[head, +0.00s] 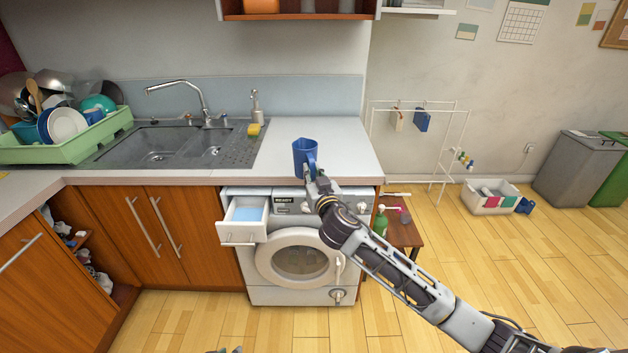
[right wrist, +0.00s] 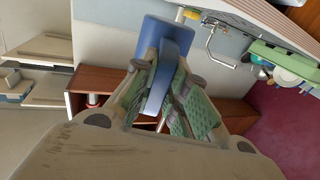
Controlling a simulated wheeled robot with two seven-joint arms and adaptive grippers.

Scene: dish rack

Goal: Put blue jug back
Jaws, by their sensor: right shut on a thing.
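The blue jug (head: 303,150) is at the front of the counter (head: 345,140), right of the sink, and looks upright. I cannot tell whether its base touches the counter or is just above it. My right gripper (head: 313,176) is shut on the jug's handle, on the near side. In the right wrist view, the handle (right wrist: 160,85) lies between the green-padded fingers and the jug's body (right wrist: 162,32) is beyond them. Only small dark tips at the bottom edge of the head view may be my left gripper; its jaw state is unclear.
The sink (head: 158,143) and green dish rack (head: 75,142) are left. The washer drawer (head: 240,233) stands open below the counter.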

